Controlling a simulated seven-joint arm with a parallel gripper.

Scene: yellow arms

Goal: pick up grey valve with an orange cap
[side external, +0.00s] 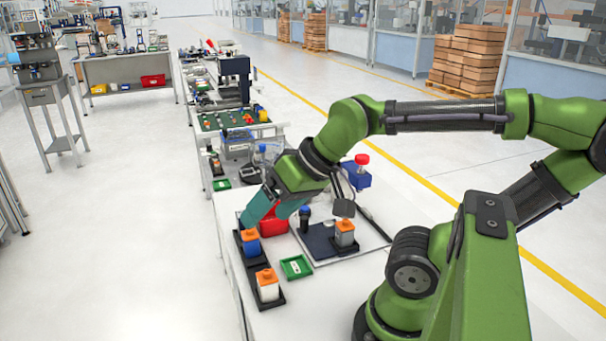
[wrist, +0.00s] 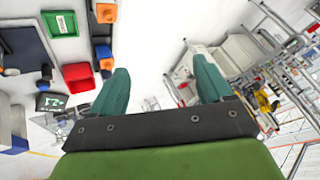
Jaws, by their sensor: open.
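The grey valve with an orange cap (side external: 345,233) stands upright on a dark mat on the table in the side external view. I cannot make it out in the wrist view. My gripper (side external: 273,210) is above the table, to the left of the grey valve and apart from it. Its teal fingers are spread with nothing visible between them in the wrist view (wrist: 163,82). A blue valve with an orange cap (side external: 250,243) and a white valve with an orange cap (side external: 267,285) stand on black holders at the table's left edge.
A red box (side external: 272,222) is partly hidden behind my gripper. A green tray (side external: 296,267) lies between the white valve and the mat (side external: 318,242). A dark blue-topped object (side external: 304,216) stands left of the grey valve. A red-topped item and blue box (side external: 357,178) are behind.

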